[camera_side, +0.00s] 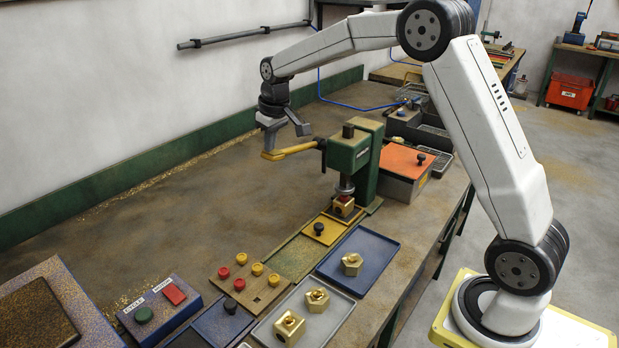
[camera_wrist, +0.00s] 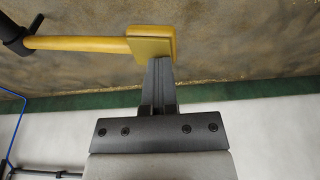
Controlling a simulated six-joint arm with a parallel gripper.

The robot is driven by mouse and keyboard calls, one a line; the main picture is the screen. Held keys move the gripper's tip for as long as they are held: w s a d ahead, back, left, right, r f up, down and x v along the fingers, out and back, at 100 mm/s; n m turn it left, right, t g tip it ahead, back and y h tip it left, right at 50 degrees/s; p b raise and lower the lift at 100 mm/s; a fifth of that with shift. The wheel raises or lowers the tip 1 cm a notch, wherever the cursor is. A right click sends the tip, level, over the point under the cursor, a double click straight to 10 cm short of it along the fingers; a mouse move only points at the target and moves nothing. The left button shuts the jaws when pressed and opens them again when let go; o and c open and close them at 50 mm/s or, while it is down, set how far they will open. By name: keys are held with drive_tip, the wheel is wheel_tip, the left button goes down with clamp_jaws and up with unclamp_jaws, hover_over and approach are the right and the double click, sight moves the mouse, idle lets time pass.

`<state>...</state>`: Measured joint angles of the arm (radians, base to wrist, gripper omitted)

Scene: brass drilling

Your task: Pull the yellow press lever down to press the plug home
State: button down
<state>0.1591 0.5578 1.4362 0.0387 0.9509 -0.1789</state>
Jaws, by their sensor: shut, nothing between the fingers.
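The yellow press lever (camera_side: 291,151) sticks out to the left from the green press (camera_side: 347,156), roughly level, with a flat pad at its free end. The lever also shows in the wrist view (camera_wrist: 90,43), with its pad at the top middle. My gripper (camera_side: 268,144) is shut and empty, pointing down at the lever's pad. In the wrist view its fingertips (camera_wrist: 159,62) overlap the pad's edge; I cannot tell whether they touch it. A brass block (camera_side: 344,207) with a red plug sits under the press ram (camera_side: 345,184). How deep the plug sits is hidden.
A blue tray (camera_side: 387,245) and a grey tray (camera_side: 268,333) hold brass parts. A wooden board (camera_side: 243,292) carries red and yellow plugs. A button box (camera_side: 160,308) stands front left. An orange-topped box (camera_side: 402,162) stands right of the press. The bench left of the lever is clear.

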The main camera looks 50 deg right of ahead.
drive_tip(key=shift+r, duration=0.95)
wheel_tip(320, 180, up, 10)
idle(1.3)
drive_tip(key=shift+f, duration=0.25)
drive_tip(key=s+a+f, duration=0.4)
drive_tip(key=s+f, duration=0.6)
drive_tip(key=s, duration=0.3)
drive_tip(key=s+a+f, duration=0.4)
drive_tip(key=s+f, duration=0.6)
drive_tip(key=s, duration=0.3)
drive_tip(key=shift+s+f, duration=0.2)
drive_tip(key=shift+f, duration=0.1)
